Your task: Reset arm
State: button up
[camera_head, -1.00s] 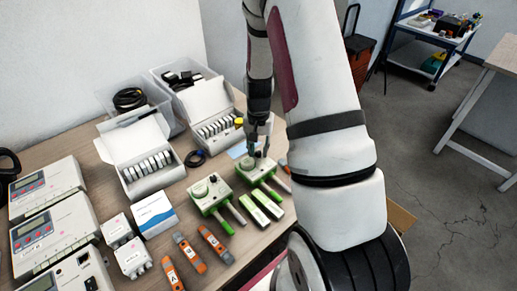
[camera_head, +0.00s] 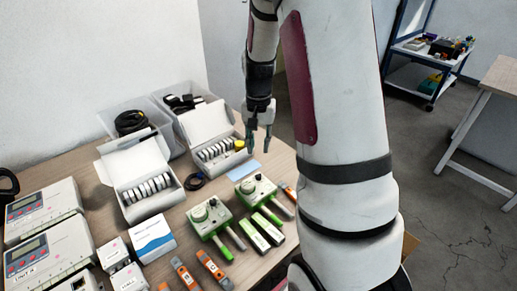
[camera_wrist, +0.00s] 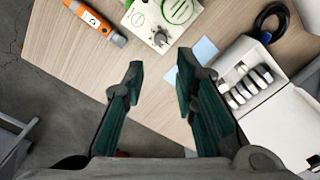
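My gripper (camera_head: 260,140) hangs above the back edge of the table, to the right of the open white boxes. In the wrist view my gripper (camera_wrist: 160,75) has its two dark green fingers spread apart with nothing between them. A green-and-white device with a knob (camera_head: 256,188) lies on the table below it; it also shows at the top of the wrist view (camera_wrist: 160,20). My arm covers the right part of the table in the head view.
Two open white boxes (camera_head: 140,183) (camera_head: 213,135) hold several white pieces. Clear bins with cables (camera_head: 132,122) stand behind. A blue card (camera_head: 245,170), orange tools (camera_head: 212,267) and grey units (camera_head: 47,253) lie on the wooden table. A shelf cart (camera_head: 428,75) stands far right.

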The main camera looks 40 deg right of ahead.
dwell(0.5)
jog(key=s+a+r+n+t+p, duration=0.15)
jog(key=s+a+r+n, duration=0.25)
jog(key=s+a+r, duration=0.5)
jog(key=s+a+r+n+t, duration=0.2)
jog(key=s+a+r+n, duration=0.15)
jog(key=a+r, duration=0.5)
jog(key=s+a+r+n, duration=0.2)
jog(key=s+r, duration=0.1)
jog(key=s, duration=0.6)
jog(key=shift+s+r+t+p, duration=0.3)
jog(key=shift+s+r+t, duration=0.05)
jog(key=shift+s, duration=0.05)
jog(key=shift+n, duration=0.25)
